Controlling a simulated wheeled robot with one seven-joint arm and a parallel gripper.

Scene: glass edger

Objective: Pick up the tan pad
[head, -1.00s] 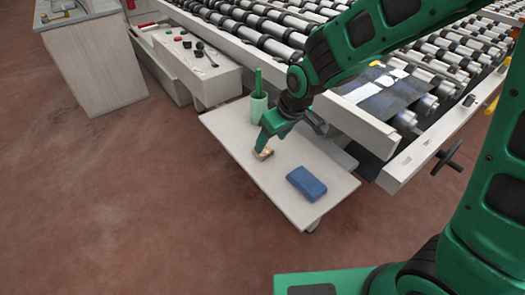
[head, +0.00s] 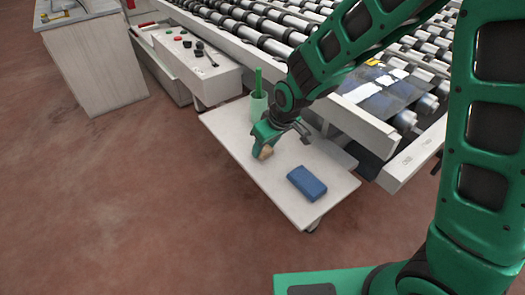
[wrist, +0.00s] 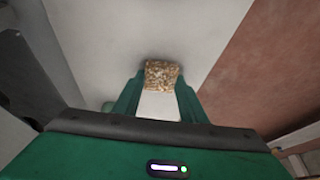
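The tan pad (head: 266,153) is a small speckled block at the near left part of the white side table (head: 240,152). In the wrist view the pad (wrist: 162,75) sits between my two fingertips, with a finger against each side. My gripper (head: 264,148) points down and is shut on the pad; it also shows in the wrist view (wrist: 161,82). The fingers hide part of the pad in the head view. I cannot tell for sure whether its underside is clear of the table.
A blue block (head: 307,183) lies on the table to the right of the pad. A light green cup (head: 259,104) with a green stick in it stands behind my gripper. The roller conveyor (head: 270,40) borders the table at the back.

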